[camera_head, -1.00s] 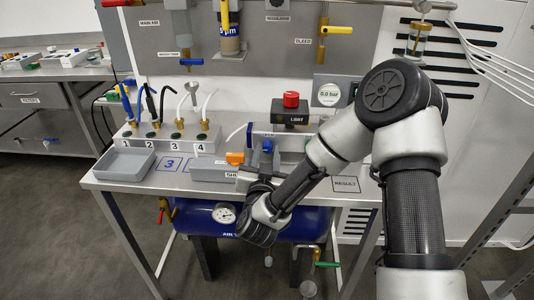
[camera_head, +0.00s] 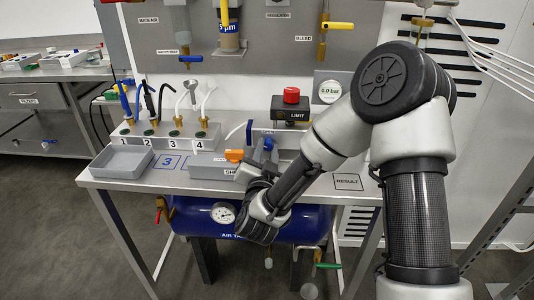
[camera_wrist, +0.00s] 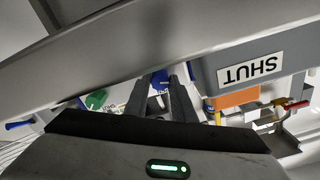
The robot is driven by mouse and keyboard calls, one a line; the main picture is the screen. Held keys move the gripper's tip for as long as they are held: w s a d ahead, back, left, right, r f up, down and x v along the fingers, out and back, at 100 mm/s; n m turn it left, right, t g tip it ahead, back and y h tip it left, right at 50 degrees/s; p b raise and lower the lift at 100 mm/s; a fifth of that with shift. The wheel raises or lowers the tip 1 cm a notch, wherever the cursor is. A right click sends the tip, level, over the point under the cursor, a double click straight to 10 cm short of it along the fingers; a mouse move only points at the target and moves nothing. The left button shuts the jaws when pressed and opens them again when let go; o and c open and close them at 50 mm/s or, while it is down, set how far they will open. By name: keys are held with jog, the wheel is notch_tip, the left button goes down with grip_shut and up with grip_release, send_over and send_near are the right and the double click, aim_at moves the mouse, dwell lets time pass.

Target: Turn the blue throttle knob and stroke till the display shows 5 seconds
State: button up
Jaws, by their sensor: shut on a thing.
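The blue throttle knob (camera_head: 268,144) is on the grey unit at the middle of the bench, partly hidden by my gripper. My gripper (camera_head: 257,163) is at the front of that unit, by the knob. In the wrist view, the two dark fingers of my gripper (camera_wrist: 164,88) close around a blue part (camera_wrist: 160,80), which seems to be the knob. No display with a readable seconds figure shows. A round gauge (camera_head: 330,92) reads 0.0 bar.
An orange lever (camera_head: 234,155) and the SHUT-marked block (camera_wrist: 260,68) are close beside my gripper. A LIMIT box with a red button (camera_head: 291,96) stands behind. An empty grey tray (camera_head: 122,163) is at the left, and the RESULT mark (camera_head: 348,182) is on clear bench at the right.

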jog(key=o, duration=0.8)
jog(key=shift+s+a+p, duration=0.15)
jog(key=shift+s+p, duration=2.15)
jog(key=shift+s, duration=2.05)
jog(key=shift+s+a+p, duration=0.15)
jog(key=shift+s+p, duration=2.15)
jog(key=shift+s, duration=2.05)
